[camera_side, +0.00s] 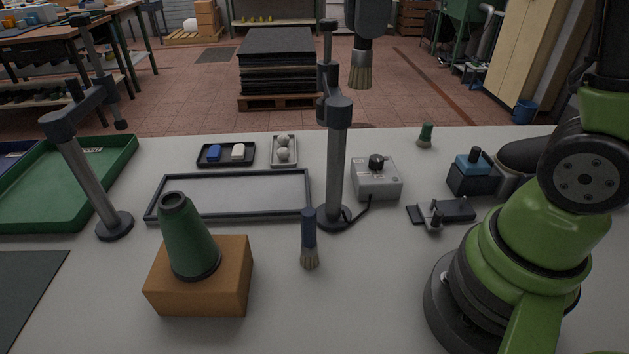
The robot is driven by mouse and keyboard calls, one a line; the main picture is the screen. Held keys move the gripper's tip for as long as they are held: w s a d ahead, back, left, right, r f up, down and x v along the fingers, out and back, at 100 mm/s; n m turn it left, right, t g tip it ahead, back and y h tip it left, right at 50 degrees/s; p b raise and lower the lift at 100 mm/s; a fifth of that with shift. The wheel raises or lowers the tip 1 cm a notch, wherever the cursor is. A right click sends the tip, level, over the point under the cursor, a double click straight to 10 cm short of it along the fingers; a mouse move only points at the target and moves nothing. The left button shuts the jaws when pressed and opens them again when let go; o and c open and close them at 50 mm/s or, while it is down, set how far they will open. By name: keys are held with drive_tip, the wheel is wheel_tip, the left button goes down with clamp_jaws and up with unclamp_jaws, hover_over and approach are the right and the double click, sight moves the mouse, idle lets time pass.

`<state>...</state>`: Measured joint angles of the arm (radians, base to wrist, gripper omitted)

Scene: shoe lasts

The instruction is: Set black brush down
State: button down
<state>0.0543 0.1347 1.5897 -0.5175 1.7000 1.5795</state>
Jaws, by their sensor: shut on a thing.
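My gripper (367,14) is at the top edge of the side view, partly cut off. It is shut on the black brush (361,60), which hangs with its pale brown bristles pointing down. The brush is well above the table, apart from everything below it; its upper part is hidden or hard to tell from the dark gripper. A blue-handled brush (309,230) is at the front middle of the table, bristle end toward the viewer. A small green brush (425,133) stands at the back right.
A dark-rimmed shallow tray (230,173) lies mid-table. Around it are a post (337,165), a grey control box (376,182), a small black tray (201,161) and a green cone (187,238) on an orange block (232,285). The table's back right has bare room.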

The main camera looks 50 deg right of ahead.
drive_tip(key=w+f+n, duration=0.2)
drive_tip(key=w+n, duration=0.3)
drive_tip(key=n, duration=0.7)
drive_tip(key=w+a+f+n, duration=0.1)
drive_tip(key=w+n, duration=0.5)
drive_tip(key=n, duration=0.6)
drive_tip(key=shift+a+f+n, duration=0.2)
drive_tip(key=shift+f+n, duration=0.1)
drive_tip(key=shift+f, duration=0.25)
drive_tip(key=shift+w, duration=0.1)
drive_tip(key=shift+r, duration=2.4)
drive_tip(key=s+d+n, duration=0.1)
drive_tip(key=s+d, duration=0.2)
drive_tip(key=s, duration=0.5)
drive_tip(key=s+d+n, duration=0.1)
drive_tip(key=s+d, duration=0.3)
drive_tip(key=s, duration=0.3)
wheel_tip(320, 180, down, 27)
drive_tip(key=shift+a+f, duration=0.1)
drive_tip(key=shift+a, duration=0.05)
